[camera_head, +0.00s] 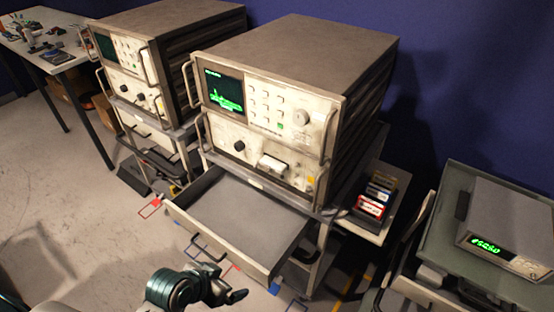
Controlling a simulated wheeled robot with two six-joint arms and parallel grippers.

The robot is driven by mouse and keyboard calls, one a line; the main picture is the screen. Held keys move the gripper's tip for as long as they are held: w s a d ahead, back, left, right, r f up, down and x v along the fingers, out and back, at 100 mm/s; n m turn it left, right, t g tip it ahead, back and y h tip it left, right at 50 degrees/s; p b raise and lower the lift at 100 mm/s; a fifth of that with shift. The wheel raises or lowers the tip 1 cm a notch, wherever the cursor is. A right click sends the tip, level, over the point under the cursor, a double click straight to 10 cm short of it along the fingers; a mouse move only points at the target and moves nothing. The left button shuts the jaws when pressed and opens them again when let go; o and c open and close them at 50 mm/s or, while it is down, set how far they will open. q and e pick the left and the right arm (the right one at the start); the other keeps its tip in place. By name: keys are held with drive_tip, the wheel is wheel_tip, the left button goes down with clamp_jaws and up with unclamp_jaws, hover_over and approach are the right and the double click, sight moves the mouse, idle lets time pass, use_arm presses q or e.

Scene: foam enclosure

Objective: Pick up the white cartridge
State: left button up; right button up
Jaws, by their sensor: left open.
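A row of cartridges stands in a holder on the side shelf, right of the middle instrument. A pale or white cartridge (378,191) sits in that row, behind a red cartridge (371,206) and in front of darker and yellowish ones. A white block (272,165) also sticks out of the lower front panel of the middle instrument; I cannot tell whether it is a cartridge. My left gripper (232,287) is open and empty at the bottom of the view, in front of the drawer and well away from the cartridges. My right gripper is out of view.
A grey drawer (243,217) is pulled out below the middle instrument (263,130) and looks empty. Another instrument (130,65) stands at left. A cart (447,238) with a green-display meter (500,235) stands at right. Open floor (80,205) lies at left.

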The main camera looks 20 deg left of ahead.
use_arm(q)
drive_tip(key=w+d+r+m+t+h, duration=0.1)
drive_tip(key=w+d+r+t+h, duration=0.15)
drive_tip(key=w, duration=0.35)
drive_tip(key=w+d+r+m+t+h, duration=0.1)
drive_tip(key=w+r+t+h, duration=0.15)
drive_tip(key=w, duration=0.25)
drive_tip(key=n+t+y, duration=0.2)
drive_tip(key=t, duration=0.4)
approach(270, 167)
drive_tip(key=p+x, duration=0.2)
drive_tip(key=x, duration=0.3)
drive_tip(key=shift+a+f+p, duration=0.1)
drive_tip(key=shift+a+p, duration=0.05)
drive_tip(key=shift+p, duration=0.15)
drive_tip(key=p+x, duration=0.2)
drive_tip(key=x, duration=0.2)
drive_tip(key=shift+w+d+f, duration=0.1)
drive_tip(key=shift+w+d, duration=0.1)
drive_tip(key=shift+c, duration=0.5)
drive_tip(key=c, duration=1)
